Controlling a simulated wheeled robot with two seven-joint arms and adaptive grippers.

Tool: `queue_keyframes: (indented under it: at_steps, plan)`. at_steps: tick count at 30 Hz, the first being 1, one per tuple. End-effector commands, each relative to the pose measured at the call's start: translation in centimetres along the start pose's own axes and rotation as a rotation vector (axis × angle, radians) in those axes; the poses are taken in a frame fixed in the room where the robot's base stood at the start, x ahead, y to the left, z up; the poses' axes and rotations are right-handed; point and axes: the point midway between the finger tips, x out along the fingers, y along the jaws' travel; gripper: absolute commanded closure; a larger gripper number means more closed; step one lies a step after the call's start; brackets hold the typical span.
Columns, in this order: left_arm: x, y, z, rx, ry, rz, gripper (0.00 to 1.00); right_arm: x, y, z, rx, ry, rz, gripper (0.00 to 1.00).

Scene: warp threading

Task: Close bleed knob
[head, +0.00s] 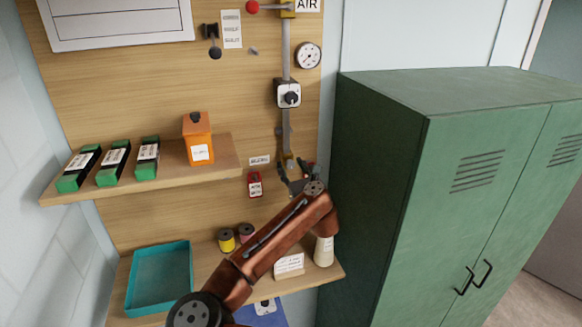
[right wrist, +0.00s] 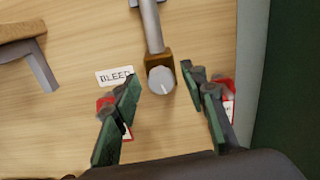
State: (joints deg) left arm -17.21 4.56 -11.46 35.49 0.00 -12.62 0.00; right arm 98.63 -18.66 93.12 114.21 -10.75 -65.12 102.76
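The bleed knob (right wrist: 163,80) is a small grey round knob with a pale line, on a brass fitting (right wrist: 159,61) at the lower end of a grey pipe. A white BLEED label (right wrist: 115,77) is left of it. My right gripper (right wrist: 161,82) is open, with one green-padded finger on each side of the knob and gaps between. In the head view my right gripper (head: 295,172) is at the pipe's lower end and partly hides the knob. I cannot tell the knob's exact depth between the fingertips. My left gripper is not in view.
Red lock-and-tag items (head: 255,185) hang close to the fingers. A shelf (head: 225,152) with green boxes and an orange box (head: 198,138) is to the left. A green cabinet (head: 375,180) stands close on the right. A lower shelf holds a teal tray (head: 131,287) and a white bottle (head: 324,252).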

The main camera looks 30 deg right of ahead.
Motion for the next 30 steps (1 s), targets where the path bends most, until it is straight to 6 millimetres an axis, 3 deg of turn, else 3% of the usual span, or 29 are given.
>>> queue_keyframes:
  at_steps: [3, 20, 30]
  plan:
    - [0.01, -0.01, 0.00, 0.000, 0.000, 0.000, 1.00, -0.02, -0.01, -0.01, 0.000, 0.000, 0.000, 0.62]
    - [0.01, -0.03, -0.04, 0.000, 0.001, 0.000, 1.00, -0.03, 0.02, 0.04, -0.001, -0.001, 0.000, 1.00]
    - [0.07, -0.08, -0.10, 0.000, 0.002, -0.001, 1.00, -0.01, 0.11, 0.00, -0.045, 0.000, 0.002, 1.00]
